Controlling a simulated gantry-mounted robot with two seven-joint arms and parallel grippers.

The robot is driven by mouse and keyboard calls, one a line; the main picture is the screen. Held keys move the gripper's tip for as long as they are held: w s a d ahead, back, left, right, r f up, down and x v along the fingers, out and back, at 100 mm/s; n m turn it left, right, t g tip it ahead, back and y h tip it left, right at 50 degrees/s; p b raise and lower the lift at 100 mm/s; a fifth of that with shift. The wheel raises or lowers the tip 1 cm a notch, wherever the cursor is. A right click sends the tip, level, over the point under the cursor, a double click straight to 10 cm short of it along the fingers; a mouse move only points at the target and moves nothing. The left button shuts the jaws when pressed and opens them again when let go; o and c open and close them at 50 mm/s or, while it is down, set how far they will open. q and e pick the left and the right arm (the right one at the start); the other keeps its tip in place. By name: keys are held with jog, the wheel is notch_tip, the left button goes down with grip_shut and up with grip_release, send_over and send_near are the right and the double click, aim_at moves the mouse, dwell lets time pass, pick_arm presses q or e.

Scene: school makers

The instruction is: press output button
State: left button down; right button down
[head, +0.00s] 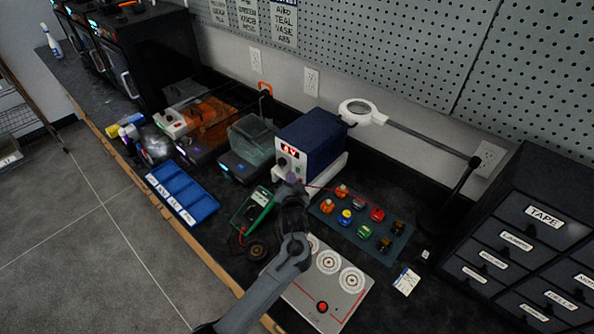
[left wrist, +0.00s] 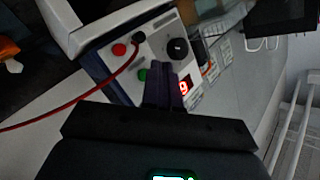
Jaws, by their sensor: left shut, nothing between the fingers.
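The power supply (head: 318,138) is a dark blue box with a light front panel and a lit red display, standing on the bench by the wall. In the left wrist view its panel (left wrist: 150,62) shows a green button (left wrist: 143,74), a red terminal (left wrist: 119,50), a black knob (left wrist: 178,48) and a lit display (left wrist: 184,88). My left gripper (head: 291,181) is shut and empty in front of the panel. In the left wrist view its fingertips (left wrist: 168,72) lie between the green button and the display; I cannot tell whether they touch the panel.
A red cable (left wrist: 75,117) runs from the panel. A green multimeter (head: 256,208), a tray of coloured parts (head: 335,223) and a grey board with a red button (head: 345,300) lie near my arm. A magnifier lamp (head: 362,108) stands right of the supply.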

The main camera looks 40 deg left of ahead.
pick_arm(q)
jog(key=shift+w, duration=0.25)
dwell(0.4)
jog(key=shift+w, duration=0.2)
jog(key=shift+w+d, duration=0.1)
jog(key=shift+w, duration=0.05)
dwell(0.6)
jog(key=shift+s+p, duration=0.65)
jog(key=shift+p, duration=0.2)
